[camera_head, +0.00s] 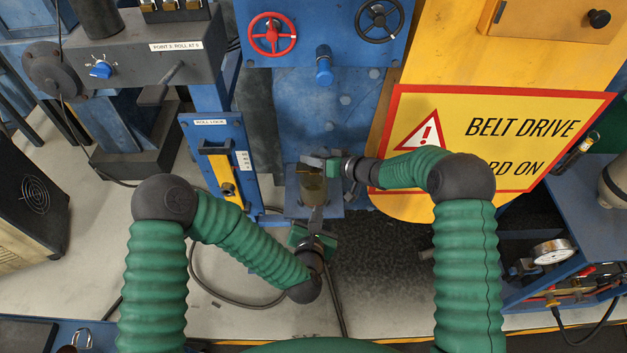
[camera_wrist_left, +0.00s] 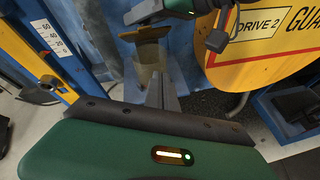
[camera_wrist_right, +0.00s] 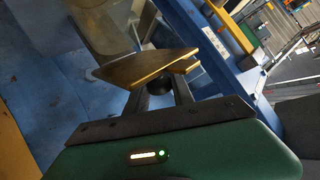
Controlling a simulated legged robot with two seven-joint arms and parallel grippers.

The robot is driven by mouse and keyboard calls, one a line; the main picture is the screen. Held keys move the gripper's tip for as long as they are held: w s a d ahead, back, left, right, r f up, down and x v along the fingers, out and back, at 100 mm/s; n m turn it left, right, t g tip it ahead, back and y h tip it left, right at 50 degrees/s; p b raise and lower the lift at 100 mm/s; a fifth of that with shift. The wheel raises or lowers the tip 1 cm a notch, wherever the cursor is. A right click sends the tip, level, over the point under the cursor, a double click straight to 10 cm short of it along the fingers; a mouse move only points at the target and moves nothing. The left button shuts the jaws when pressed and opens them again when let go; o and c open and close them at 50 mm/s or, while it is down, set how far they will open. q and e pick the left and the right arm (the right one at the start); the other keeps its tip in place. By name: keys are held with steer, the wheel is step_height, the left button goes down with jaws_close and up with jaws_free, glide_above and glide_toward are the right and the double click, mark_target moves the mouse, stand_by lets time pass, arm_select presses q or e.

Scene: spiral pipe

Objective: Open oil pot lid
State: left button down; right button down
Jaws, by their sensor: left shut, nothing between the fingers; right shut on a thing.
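The oil pot is a clear, yellowish cylinder (camera_head: 312,190) on a blue bracket in the middle of the head view. It also shows in the left wrist view (camera_wrist_left: 151,75) and the right wrist view (camera_wrist_right: 107,30). Its brass lid (camera_wrist_right: 150,66) is a flat plate with a dark round knob (camera_wrist_right: 160,84). My right gripper (camera_head: 322,164) is shut on the knob, with a finger on each side. The lid looks tilted at the pot's top; I cannot tell whether they touch. My left gripper (camera_head: 316,212) is shut and empty, its fingertips close to the pot's near side.
A blue panel with a red handwheel (camera_head: 272,36) and a black handwheel (camera_head: 380,18) stands behind. A yellow belt guard with a warning sign (camera_head: 490,135) is close on the right. A blue post with a yellow gauge (camera_head: 226,175) stands left. A cable (camera_head: 215,290) lies on the floor.

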steer(key=shift+w+d+r, duration=0.1)
steer(key=shift+r, duration=0.05)
arm_select(q)
steer(key=w+f+n, duration=0.1)
steer(key=w, duration=0.2)
steer(key=w+f+n+y, duration=0.1)
steer(key=w+n, duration=0.1)
steer(key=w, duration=0.1)
steer(key=w+f+n, duration=0.1)
steer(key=w+n, duration=0.1)
steer(key=w, duration=0.1)
steer(key=shift+w+a+f+t+y, duration=0.1)
steer(key=shift+f+t+y, duration=0.25)
steer(key=shift+t+y, duration=0.05)
steer(key=shift+w+r, duration=0.55)
steer(key=shift+r, duration=0.3)
steer(key=shift+w+r, duration=0.55)
steer(key=shift+r, duration=0.25)
